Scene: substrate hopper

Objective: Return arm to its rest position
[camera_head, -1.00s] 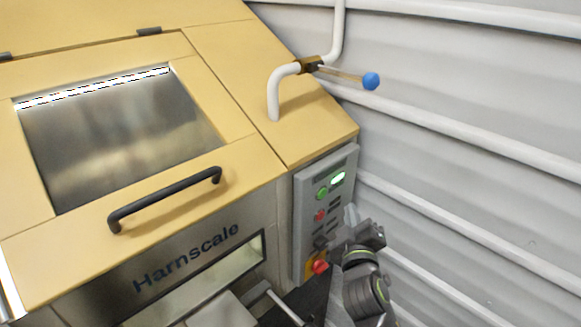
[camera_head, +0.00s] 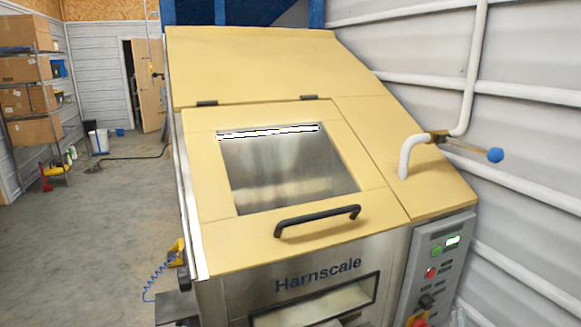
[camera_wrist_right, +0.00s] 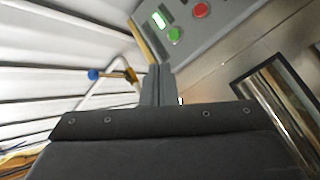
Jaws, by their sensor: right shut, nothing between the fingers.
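My right gripper (camera_wrist_right: 158,82) is shut and empty in the right wrist view, its fingers together in front of the wide dark gripper body. In the head view only a small grey bit of the right arm seems to show at the bottom right edge, beside the control panel (camera_head: 432,270). The panel, with a lit green display, green and red buttons, also shows in the wrist view (camera_wrist_right: 215,35), beyond the fingertips and apparently apart from them. My left gripper is not seen.
The yellow Harnscale hopper (camera_head: 215,245) has its windowed lid closed, with a black handle (camera_head: 317,218). A white pipe with a blue-knobbed lever (camera_head: 495,155) stands out at right, near the ribbed wall. Shelves with boxes (camera_head: 28,90) stand far left; the floor (camera_head: 95,230) there is mostly open.

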